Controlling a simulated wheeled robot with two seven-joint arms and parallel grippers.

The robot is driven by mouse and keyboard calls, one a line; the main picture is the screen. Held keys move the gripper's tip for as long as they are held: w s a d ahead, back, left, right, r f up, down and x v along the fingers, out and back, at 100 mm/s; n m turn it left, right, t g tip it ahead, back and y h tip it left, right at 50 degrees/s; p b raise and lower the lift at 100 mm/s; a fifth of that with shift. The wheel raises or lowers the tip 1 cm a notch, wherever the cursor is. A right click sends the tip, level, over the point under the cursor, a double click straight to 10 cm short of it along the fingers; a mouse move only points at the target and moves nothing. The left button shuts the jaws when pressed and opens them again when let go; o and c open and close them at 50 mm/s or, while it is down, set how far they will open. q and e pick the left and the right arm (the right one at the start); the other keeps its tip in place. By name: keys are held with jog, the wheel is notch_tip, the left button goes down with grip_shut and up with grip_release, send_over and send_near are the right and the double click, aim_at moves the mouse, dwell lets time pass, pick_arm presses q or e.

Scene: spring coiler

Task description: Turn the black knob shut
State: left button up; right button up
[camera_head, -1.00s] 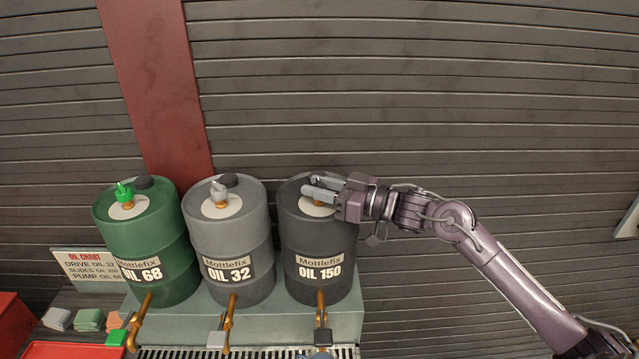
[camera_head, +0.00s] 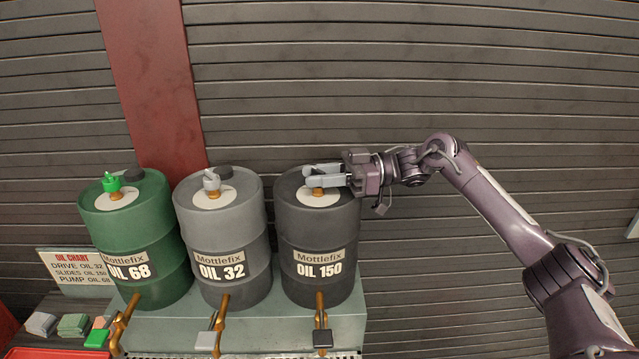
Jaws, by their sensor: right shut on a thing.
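The black drum marked OIL 150 (camera_head: 319,230) stands at the right of a row of three drums. A white disc (camera_head: 332,199) with a brass stem (camera_head: 318,191) is on its top. The black knob on that stem is hidden by my right gripper (camera_head: 316,176), whose fingers are shut on it from the right. The grey drum (camera_head: 222,232) has a grey knob (camera_head: 211,180), and the green drum (camera_head: 136,235) has a green knob (camera_head: 110,181). My left gripper is not in view.
The drums stand on a grey-green plinth (camera_head: 260,325). Brass taps with coloured handles, such as the black handle (camera_head: 322,339), stick out in front. An oil chart sign (camera_head: 80,265) and several folded cloths (camera_head: 73,324) are at the left. A slatted wall (camera_head: 420,80) rises behind.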

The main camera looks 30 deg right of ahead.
jog(key=shift+r+n+g+b, duration=0.15)
jog(key=shift+n+g+b, duration=0.15)
jog(key=shift+g, duration=0.2)
dwell(0.3)
jog(key=o, duration=0.9)
jog(key=shift+o, duration=0.2)
jog(key=shift+d+f+b, duration=0.2)
jog(key=shift+d+b, duration=0.1)
jog(key=shift+b, duration=0.1)
jog(key=b+v, duration=0.2)
jog(key=v, duration=0.2)
jog(key=shift+d, duration=0.4)
jog(key=shift+b+v, duration=0.35)
jog(key=shift+v, duration=0.9)
